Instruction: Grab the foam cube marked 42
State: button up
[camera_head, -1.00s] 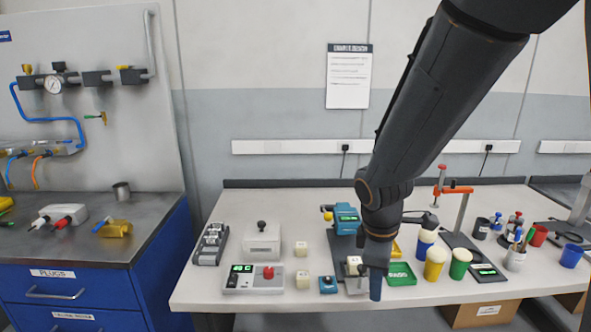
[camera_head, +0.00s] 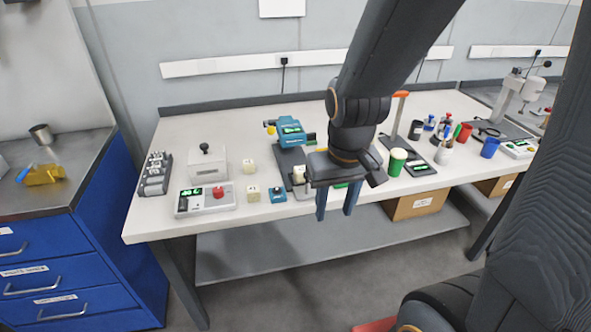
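Two small cream cubes stand on the white bench left of centre: a rear cube (camera_head: 249,166) and a front cube (camera_head: 253,193). A third cream block (camera_head: 299,173) sits at the teal-topped device, left of my gripper. Markings on them are too small to read, so I cannot tell which is 42. My gripper (camera_head: 336,208) points down near the bench's front edge, to the right of the cubes. Its two blue-grey fingers are apart with nothing visible between them. My arm hides part of the bench behind it.
A control box (camera_head: 205,199) with a red button stands left of the cubes. A small teal box (camera_head: 278,194) stands right of the front cube. The teal-topped device (camera_head: 289,131) rises behind. A green cup (camera_head: 397,161) stands right of my gripper. Bare bench lies along the front left.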

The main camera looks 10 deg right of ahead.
aim_at(298, 171)
jog(key=k, duration=0.45)
jog(key=u, duration=0.75)
jog(key=i, duration=1.25)
jog(key=z, duration=0.3)
